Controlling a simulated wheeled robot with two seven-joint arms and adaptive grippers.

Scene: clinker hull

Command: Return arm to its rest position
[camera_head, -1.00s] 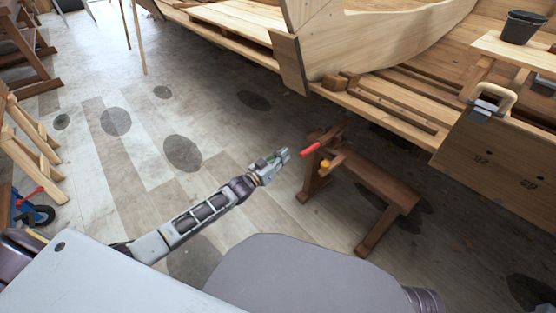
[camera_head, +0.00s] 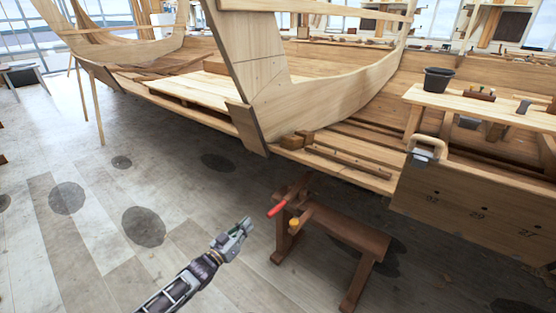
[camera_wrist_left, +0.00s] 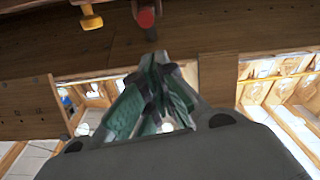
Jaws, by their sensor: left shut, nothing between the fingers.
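My left gripper (camera_head: 245,226) reaches in from the bottom of the head view, above the grey floor. It is shut and empty. Its fingertips are just left of a red handle (camera_head: 278,207) on the brown wooden sawhorse (camera_head: 345,229), with a gap between them in the head view. In the left wrist view the closed green-padded fingers (camera_wrist_left: 155,65) point at the end of the red handle (camera_wrist_left: 146,18), with a yellow knob (camera_wrist_left: 91,20) to its left. My right gripper is not in view.
The wooden boat hull (camera_head: 300,95) fills the back. A plank with numbers (camera_head: 475,215) and a handled clamp (camera_head: 427,149) stands at the right. A black bucket (camera_head: 438,79) sits on a bench (camera_head: 462,102). The floor at the left (camera_head: 95,190) is clear.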

